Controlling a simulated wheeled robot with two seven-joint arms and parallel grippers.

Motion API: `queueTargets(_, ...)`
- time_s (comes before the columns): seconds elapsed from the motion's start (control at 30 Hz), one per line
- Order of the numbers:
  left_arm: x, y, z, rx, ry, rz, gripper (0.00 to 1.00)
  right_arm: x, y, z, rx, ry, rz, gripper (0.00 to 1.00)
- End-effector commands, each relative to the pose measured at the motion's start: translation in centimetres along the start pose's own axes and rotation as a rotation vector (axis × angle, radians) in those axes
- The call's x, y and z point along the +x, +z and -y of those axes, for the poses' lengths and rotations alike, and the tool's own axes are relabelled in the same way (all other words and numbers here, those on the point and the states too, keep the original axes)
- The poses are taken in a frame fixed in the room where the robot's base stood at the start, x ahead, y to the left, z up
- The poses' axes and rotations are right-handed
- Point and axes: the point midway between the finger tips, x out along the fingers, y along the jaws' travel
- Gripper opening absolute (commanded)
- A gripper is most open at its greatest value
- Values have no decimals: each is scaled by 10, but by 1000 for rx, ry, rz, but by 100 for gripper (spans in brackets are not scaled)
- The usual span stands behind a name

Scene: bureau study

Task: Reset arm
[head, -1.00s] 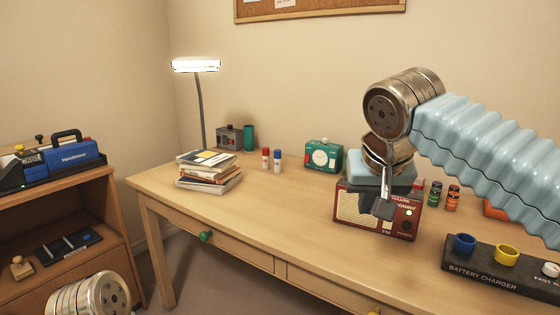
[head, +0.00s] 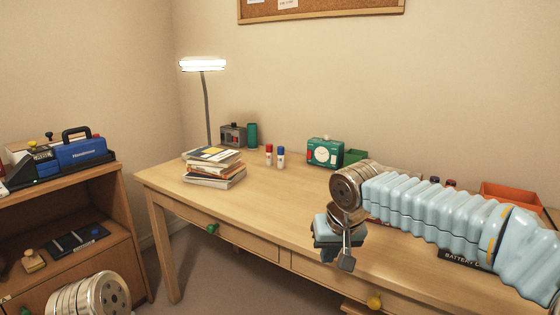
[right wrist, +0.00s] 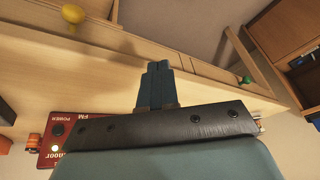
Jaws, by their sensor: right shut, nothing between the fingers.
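My right arm reaches in from the right in the head view, over the desk (head: 268,215). My right gripper (head: 346,262) hangs from its wrist in front of the desk's front edge, pointing down. In the right wrist view its two dark fingers (right wrist: 157,85) are together with nothing between them, seen against the desk edge. A metal joint of my left arm shows at the bottom left of the head view; the left gripper itself is out of sight.
A drawer with a green knob (head: 212,228) and one with a yellow knob (head: 374,302) are in the desk front. The red radio (right wrist: 75,130) and charger (head: 458,257) are partly hidden.

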Motion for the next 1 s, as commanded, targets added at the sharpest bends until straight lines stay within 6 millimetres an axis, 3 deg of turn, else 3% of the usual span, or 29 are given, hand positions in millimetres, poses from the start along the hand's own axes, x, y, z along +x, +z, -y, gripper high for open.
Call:
queueTargets(0.17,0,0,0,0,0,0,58,109,35,9,-24,-106,99,0)
queueTargets(0.27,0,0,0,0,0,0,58,184,79,14,-8,-192,162,0)
queueTargets(0.4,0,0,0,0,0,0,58,273,165,15,70,-289,230,0)
queueTargets(0.5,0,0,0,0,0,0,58,316,235,11,153,-317,267,0)
queueTargets(0.6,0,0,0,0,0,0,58,338,298,4,226,-308,290,0)
queueTargets(0.73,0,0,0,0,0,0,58,346,352,-5,283,-273,306,0)
queueTargets(0.83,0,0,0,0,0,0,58,347,371,-9,301,-254,310,0)
queueTargets(1.0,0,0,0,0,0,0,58,347,376,-11,305,-248,307,0)
